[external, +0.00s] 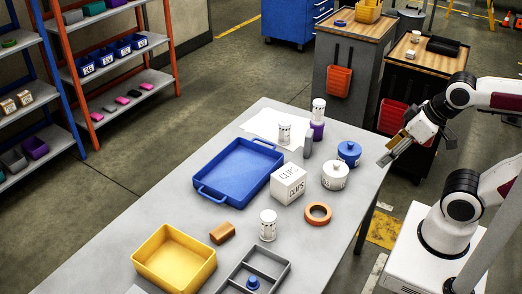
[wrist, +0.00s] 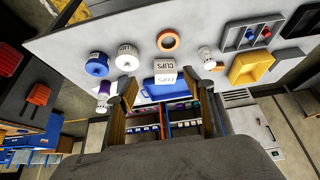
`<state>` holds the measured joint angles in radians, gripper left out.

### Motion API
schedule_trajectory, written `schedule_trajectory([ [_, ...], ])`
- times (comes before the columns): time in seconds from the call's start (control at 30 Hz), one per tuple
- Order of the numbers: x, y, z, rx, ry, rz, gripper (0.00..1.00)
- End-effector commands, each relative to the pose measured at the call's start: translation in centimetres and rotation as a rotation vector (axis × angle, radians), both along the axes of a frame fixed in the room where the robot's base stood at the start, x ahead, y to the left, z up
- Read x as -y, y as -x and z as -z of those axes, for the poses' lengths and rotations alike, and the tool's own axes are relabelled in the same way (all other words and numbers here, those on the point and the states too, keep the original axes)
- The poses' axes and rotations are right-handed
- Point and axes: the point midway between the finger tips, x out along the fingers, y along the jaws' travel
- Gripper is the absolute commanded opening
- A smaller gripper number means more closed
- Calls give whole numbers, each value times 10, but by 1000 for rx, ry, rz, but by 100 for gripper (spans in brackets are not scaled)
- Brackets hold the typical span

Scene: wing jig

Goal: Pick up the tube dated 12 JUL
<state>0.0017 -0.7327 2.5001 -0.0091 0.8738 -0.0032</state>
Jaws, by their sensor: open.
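One tube (external: 268,225) is near the front, one (external: 285,133) is by the white sheet, and one (external: 318,106) is at the back above a purple piece (external: 317,130). The wrist view shows a white labelled tube (wrist: 206,55) to the right of the white box and another (wrist: 101,106) by the purple piece, at left. My gripper (external: 389,153) is open and empty, raised near the table's right edge; its fingers (wrist: 166,108) show apart in the wrist view.
A blue tray (external: 238,170), white CLIPS box (external: 288,184), white lidded jar (external: 335,175), blue jar (external: 349,153), orange ring (external: 318,213), brown block (external: 222,232), yellow bin (external: 174,258) and grey divided tray (external: 268,263) share the table. A grey upright piece (external: 308,146) stands near the back tubes.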

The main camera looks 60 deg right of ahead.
Motion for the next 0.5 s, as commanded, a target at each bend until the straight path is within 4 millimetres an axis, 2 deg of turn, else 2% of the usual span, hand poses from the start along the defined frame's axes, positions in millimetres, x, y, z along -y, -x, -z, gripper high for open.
schedule_trajectory([
  [0.17, 7, -22, 5, 18, 34, -11, 52],
  [0.5, 25, -88, 21, 90, 134, -73, 52],
])
